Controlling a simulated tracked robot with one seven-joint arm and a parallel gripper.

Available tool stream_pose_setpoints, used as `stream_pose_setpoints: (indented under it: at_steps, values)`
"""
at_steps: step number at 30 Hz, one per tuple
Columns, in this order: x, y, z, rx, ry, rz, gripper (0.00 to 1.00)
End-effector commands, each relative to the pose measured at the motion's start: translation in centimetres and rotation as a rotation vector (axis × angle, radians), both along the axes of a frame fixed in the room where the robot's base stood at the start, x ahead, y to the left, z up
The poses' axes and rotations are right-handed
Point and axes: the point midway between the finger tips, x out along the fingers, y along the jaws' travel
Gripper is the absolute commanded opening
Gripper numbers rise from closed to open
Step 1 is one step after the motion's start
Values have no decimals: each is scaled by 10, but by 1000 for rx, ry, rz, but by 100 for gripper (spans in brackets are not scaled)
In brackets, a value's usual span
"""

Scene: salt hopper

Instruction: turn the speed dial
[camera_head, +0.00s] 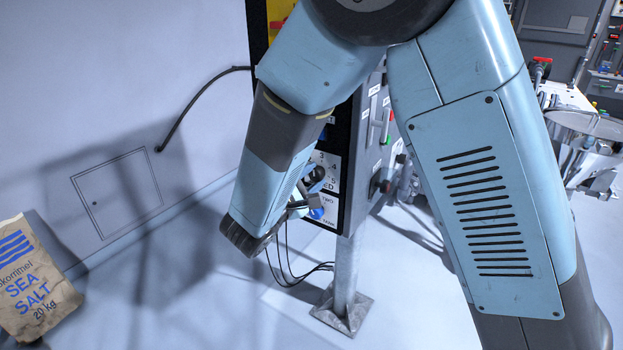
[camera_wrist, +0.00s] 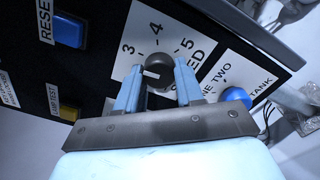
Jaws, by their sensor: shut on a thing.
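The speed dial (camera_wrist: 158,74) is a dark round knob with a white pointer mark on a white plate printed 3, 4, 5. In the wrist view my gripper (camera_wrist: 157,88) has its two blue fingers on either side of the dial, shut on it. The white mark points to the left, toward the 3 side. In the head view my gripper (camera_head: 303,204) reaches the front of the control panel (camera_head: 344,172). My arm covers much of the panel there, and the dial is hard to make out.
A blue knob (camera_wrist: 235,97) on the tank plate sits just right of the dial. A blue reset button (camera_wrist: 68,31) and a yellow lamp test button (camera_wrist: 69,109) are to the left. A post (camera_head: 345,275) carries the panel. A sea salt bag (camera_head: 35,280) lies at lower left.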

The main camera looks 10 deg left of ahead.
Motion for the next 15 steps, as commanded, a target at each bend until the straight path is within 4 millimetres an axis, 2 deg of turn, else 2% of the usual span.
stream_pose_setpoints:
  at_steps: [15]
  values:
    - [-1, -1, -2, 83, -30, -1, 6]
